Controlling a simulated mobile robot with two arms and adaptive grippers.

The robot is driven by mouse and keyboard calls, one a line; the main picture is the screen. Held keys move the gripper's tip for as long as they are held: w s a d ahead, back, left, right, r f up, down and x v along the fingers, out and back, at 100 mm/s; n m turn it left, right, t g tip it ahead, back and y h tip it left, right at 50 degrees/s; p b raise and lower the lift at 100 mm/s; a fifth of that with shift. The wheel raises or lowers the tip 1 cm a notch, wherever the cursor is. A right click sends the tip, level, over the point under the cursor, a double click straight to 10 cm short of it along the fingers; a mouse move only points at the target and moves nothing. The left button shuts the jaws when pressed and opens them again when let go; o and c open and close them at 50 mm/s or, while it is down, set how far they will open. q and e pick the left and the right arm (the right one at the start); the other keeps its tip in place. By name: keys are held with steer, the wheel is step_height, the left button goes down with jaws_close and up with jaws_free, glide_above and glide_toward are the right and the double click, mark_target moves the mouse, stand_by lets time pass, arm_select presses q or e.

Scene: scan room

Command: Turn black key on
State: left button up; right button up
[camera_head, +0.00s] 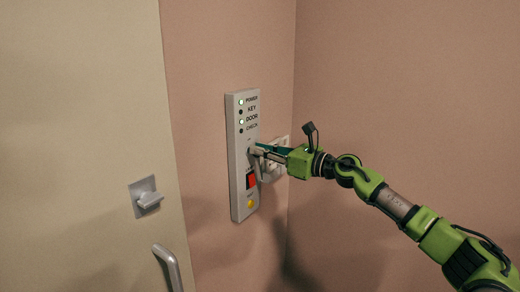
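A tall grey control panel (241,180) is fixed on the pink wall, with lights labelled POWER, KEY, DOOR and CHECK. The POWER and DOOR lights glow; the KEY and CHECK lights look dark. My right gripper (256,151) is at the middle of the panel, just below the labels, with its fingertips at the panel's face. The black key is not clearly visible; the fingers cover that spot. I cannot tell whether they are closed on it. My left gripper is out of view.
A red switch (251,181) and a yellow button (250,204) sit lower on the panel. A white wall fitting (273,168) is behind my gripper. A pale door with a latch (148,198) and a handle (168,266) stands at left.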

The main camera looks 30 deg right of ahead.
jaws_close()
steer(key=shift+w+d+f+m+p, duration=0.1)
steer(key=shift+d+f+m+p, duration=0.1)
steer(key=shift+m+p, duration=2.15)
steer(key=shift+w+d+f+m+p, duration=0.2)
steer(key=shift+m+p, duration=0.9)
steer(key=shift+m, duration=2.55)
steer(key=shift+d+f+m+p, duration=0.25)
steer(key=shift+m+p, duration=1.45)
steer(key=shift+m, duration=1.3)
